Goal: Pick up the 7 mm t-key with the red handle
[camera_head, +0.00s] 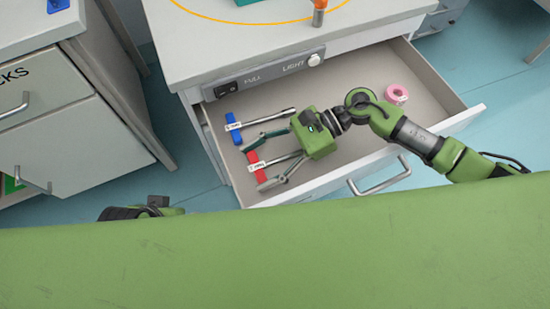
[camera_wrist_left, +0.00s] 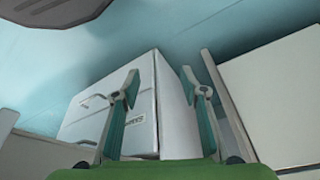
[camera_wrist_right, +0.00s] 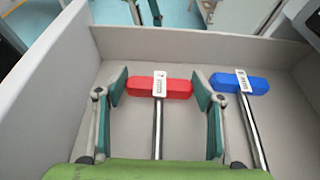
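The red-handled t-key (camera_head: 257,167) lies in the open drawer with a white label on its handle. Its shaft runs toward my right gripper (camera_head: 259,166), which is open. In the right wrist view, the red handle (camera_wrist_right: 176,88) lies crosswise between the two fingertips (camera_wrist_right: 160,86), its ends close to them; I cannot tell whether they touch. The label is too small to read. A blue-handled t-key (camera_head: 235,128) lies beside it, outside the fingers. My left gripper (camera_wrist_left: 162,84) is open and empty, away from the drawer; in the head view it is mostly hidden.
The drawer (camera_head: 350,108) has low walls around the keys. A pink ring (camera_head: 397,93) lies at its right end. The bench top (camera_head: 220,52) with a switch panel (camera_head: 265,75) overhangs the back. A grey cabinet (camera_head: 60,120) stands at left.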

